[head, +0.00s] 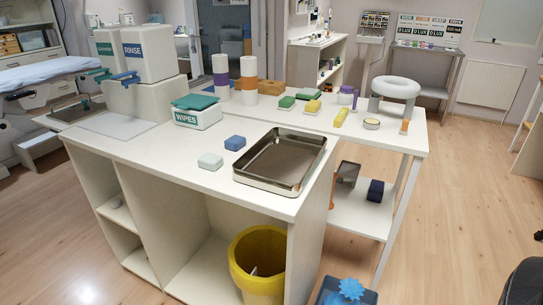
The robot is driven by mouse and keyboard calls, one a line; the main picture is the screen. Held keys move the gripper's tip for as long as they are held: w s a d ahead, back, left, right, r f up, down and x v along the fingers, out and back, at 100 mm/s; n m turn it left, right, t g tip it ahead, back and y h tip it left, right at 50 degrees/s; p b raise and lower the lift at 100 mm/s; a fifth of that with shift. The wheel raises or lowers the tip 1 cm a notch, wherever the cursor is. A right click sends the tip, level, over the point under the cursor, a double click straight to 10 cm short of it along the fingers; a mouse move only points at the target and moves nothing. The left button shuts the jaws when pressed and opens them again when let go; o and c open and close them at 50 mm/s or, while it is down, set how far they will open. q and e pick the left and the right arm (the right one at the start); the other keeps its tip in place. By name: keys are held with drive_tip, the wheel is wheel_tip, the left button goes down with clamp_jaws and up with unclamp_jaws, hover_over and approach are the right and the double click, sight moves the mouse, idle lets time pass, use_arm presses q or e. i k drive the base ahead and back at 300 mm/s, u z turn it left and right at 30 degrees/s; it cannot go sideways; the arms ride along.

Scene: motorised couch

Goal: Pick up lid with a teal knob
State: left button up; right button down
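I cannot make out a lid with a teal knob in the head view. The nearest teal thing is the teal top (195,102) of a white box marked WIPES (199,118), on the white counter left of the steel tray. A small round pale item (371,123) lies on the rear table, too small to identify. Neither of my grippers is in view.
A steel tray (281,160) sits near the counter's front right, beside a blue block (235,143) and a pale block (210,161). White RINSE dispensers (149,52) stand at the left. A yellow bin (258,262) is below. Open floor (460,210) lies at right.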

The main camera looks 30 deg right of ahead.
sight(77, 113)
drive_tip(key=u, duration=0.95)
drive_tip(key=i, duration=4.05)
drive_tip(key=z, duration=2.75)
